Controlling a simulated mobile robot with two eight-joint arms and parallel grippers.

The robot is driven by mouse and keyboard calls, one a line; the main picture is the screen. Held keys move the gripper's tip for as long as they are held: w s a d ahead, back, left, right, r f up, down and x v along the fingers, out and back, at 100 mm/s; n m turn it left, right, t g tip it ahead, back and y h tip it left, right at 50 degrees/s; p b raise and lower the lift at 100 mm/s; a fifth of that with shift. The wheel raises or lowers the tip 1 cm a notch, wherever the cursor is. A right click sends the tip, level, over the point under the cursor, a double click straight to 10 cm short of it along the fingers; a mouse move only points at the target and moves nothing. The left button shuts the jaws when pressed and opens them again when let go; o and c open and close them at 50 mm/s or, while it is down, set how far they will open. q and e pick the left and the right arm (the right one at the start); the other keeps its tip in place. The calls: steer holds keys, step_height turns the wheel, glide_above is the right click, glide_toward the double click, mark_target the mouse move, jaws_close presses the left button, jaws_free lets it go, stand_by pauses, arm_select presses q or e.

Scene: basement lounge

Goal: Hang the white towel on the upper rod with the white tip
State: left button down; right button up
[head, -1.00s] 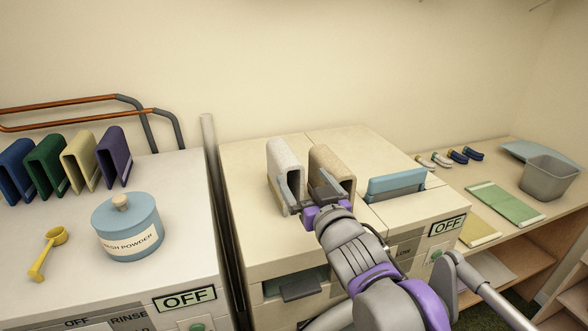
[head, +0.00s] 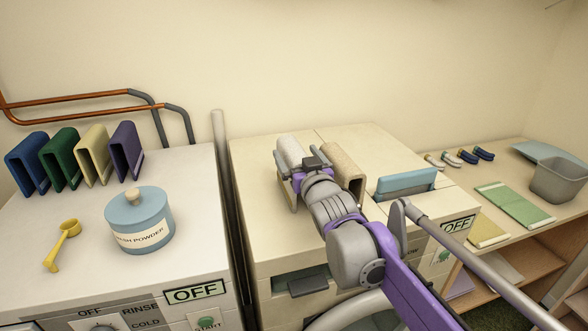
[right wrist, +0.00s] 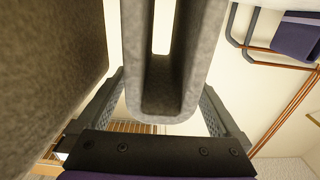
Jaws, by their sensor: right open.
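The white towel (head: 290,151), a folded loop standing upright, is on the left of the cream machine top, beside a beige towel (head: 346,165). My right gripper (head: 299,167) is at the white towel and partly covers it. In the right wrist view the folded towel (right wrist: 170,105) stands between the two open fingers, looking grey in shade. One finger is in the gap beside the beige towel (right wrist: 45,80). An orange upper rod (head: 70,98) with a grey bent end runs at the back left; I see no white tip. My left gripper is out of view.
Blue, green, yellow and purple towels (head: 124,150) stand on the left machine, with a blue powder jar (head: 140,222) and yellow scoop (head: 66,240). A lower orange rod (head: 90,116) runs below the upper one. A blue item (head: 405,184) and a pale upright post (head: 220,135) flank the towels.

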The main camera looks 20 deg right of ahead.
steer(key=shift+c, duration=0.3)
jaws_close()
stand_by(0.3)
